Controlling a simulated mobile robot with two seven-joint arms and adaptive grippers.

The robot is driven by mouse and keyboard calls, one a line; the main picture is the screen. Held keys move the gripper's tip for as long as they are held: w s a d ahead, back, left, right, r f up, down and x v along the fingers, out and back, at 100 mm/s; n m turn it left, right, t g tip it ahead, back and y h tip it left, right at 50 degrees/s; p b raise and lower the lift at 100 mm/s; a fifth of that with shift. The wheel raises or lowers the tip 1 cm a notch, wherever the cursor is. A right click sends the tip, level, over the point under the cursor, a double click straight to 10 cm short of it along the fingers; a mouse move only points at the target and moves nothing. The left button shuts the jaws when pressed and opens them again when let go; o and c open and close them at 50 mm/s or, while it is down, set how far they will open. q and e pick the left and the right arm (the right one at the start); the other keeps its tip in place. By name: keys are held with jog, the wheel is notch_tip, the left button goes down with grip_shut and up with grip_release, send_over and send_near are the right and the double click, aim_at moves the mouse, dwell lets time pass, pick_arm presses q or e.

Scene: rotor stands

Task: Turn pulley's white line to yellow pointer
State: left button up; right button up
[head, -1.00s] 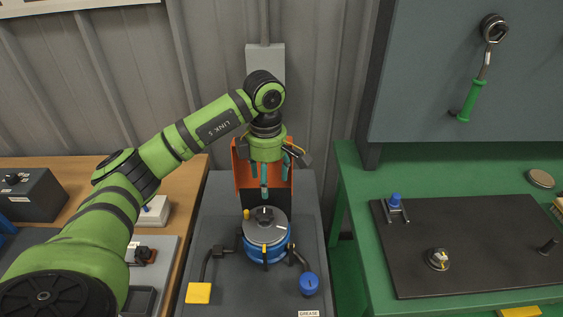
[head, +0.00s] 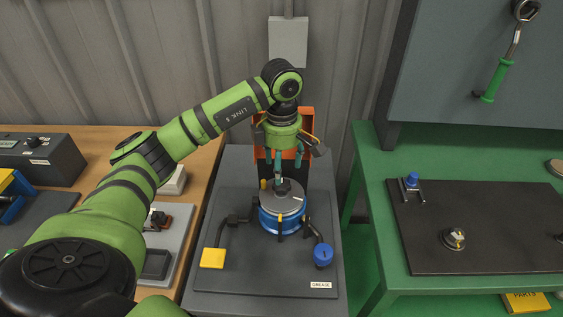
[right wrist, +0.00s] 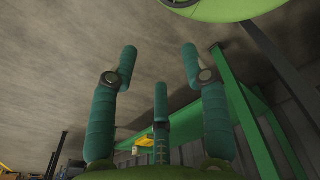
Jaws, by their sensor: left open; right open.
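The pulley (head: 270,203) has a grey top disc, a dark central hub and a blue body, and stands on a dark grey stand in the head view. Its white line (head: 298,199) shows on the right side of the disc. A yellow pointer (head: 280,226) stands at the pulley's front edge, apart from the line. My left gripper (head: 280,176) is open, fingers down, just above the hub; I cannot tell if they touch it. My right gripper (right wrist: 160,72) is open and empty in the right wrist view, away from the pulley.
An orange guard (head: 306,122) stands behind the pulley. A yellow block (head: 212,258) and a blue-capped grease fitting (head: 323,255) flank it in front. A green bench (head: 490,165) with a black mat is at right, a wooden bench (head: 100,140) at left.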

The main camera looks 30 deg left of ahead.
aim_at(282, 193)
pick_arm(q)
jog(key=shift+f, duration=0.2)
jog(key=shift+f+b, duration=0.2)
jog(key=shift+b, duration=0.15)
jog(key=shift+f+b, duration=0.35)
jog(key=shift+f, duration=0.1)
jog(key=shift+f+b, duration=0.65)
jog(key=shift+f, duration=0.2)
jog(key=shift+f+b, duration=1.05)
jog(key=shift+f, duration=0.3)
pick_arm(e)
jog(key=f, duration=0.3)
jog(key=s+f, duration=0.1)
jog(key=f, duration=0.1)
pick_arm(q)
jog(key=shift+c, duration=0.4)
pick_arm(e)
jog(key=shift+r, duration=0.1)
pick_arm(q)
jog(key=c, duration=0.7)
pick_arm(e)
jog(key=shift+s, duration=0.1)
